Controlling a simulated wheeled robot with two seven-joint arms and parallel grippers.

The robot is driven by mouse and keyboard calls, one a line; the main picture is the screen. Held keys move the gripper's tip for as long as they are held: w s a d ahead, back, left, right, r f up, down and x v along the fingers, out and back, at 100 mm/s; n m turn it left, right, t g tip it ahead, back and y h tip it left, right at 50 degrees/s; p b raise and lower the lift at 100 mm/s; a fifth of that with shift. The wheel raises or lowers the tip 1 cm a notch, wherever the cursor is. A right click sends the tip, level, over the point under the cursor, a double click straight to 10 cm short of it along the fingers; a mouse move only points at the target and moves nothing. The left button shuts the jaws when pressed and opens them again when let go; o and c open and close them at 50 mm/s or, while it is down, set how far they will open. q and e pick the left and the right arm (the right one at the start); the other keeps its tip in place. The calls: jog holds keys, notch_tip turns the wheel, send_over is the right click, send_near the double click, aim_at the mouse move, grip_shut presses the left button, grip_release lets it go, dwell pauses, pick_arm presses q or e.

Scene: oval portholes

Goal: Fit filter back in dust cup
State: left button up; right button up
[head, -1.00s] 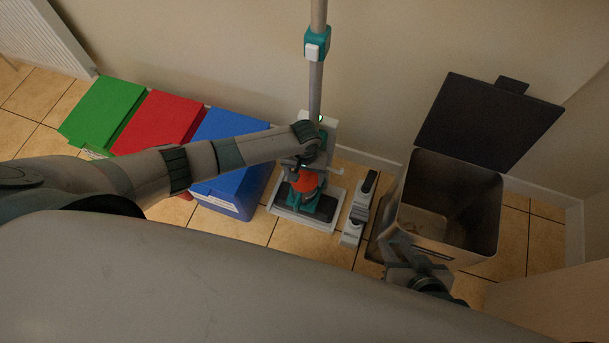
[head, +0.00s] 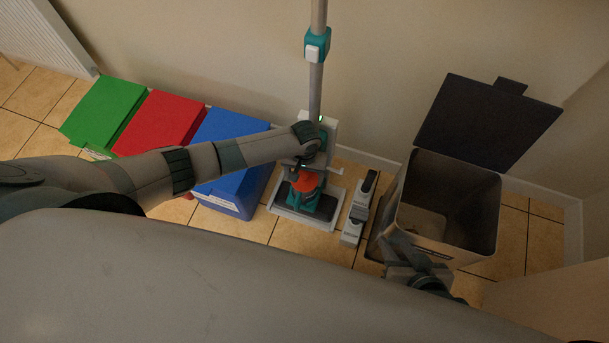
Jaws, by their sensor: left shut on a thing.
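An orange-red piece, which looks like the filter (head: 305,183), shows just below my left wrist. My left gripper (head: 304,168) reaches down over the vacuum stand and is shut on it, though my wrist largely hides the fingers. The teal part below, which looks like the dust cup (head: 318,205), stands at the stand's base. The filter appears over or in its top; I cannot tell how deep it sits. My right gripper (head: 399,243) is at the front side of the open bin, away from the cup; its jaws are not clear.
The vacuum's pole (head: 316,90) rises behind my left wrist from the white stand (head: 283,213). Small grey-white attachments (head: 352,230) stand right of it. The open bin (head: 470,225) is further right. Blue (head: 235,190), red (head: 160,122) and green (head: 103,112) boxes stand left.

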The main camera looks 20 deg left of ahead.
aim_at(305, 175)
pick_arm(q)
jog(key=o, duration=1.1)
pick_arm(e)
jog(key=shift+f, duration=0.1)
pick_arm(q)
jog(key=shift+r+p, duration=0.3)
jog(key=shift+r, duration=0.3)
notch_tip(305, 175, up, 16)
jog(key=p, duration=0.3)
jog(key=shift+r+p, duration=0.1)
jog(key=shift+p, duration=0.25)
pick_arm(e)
jog(key=s+d+f+g+h, duration=0.2)
jog(key=s+d+g, duration=0.2)
jog(key=d, duration=0.3)
jog(key=shift+s+h, duration=0.3)
jog(key=shift+h, duration=0.1)
jog(key=shift+d, duration=0.1)
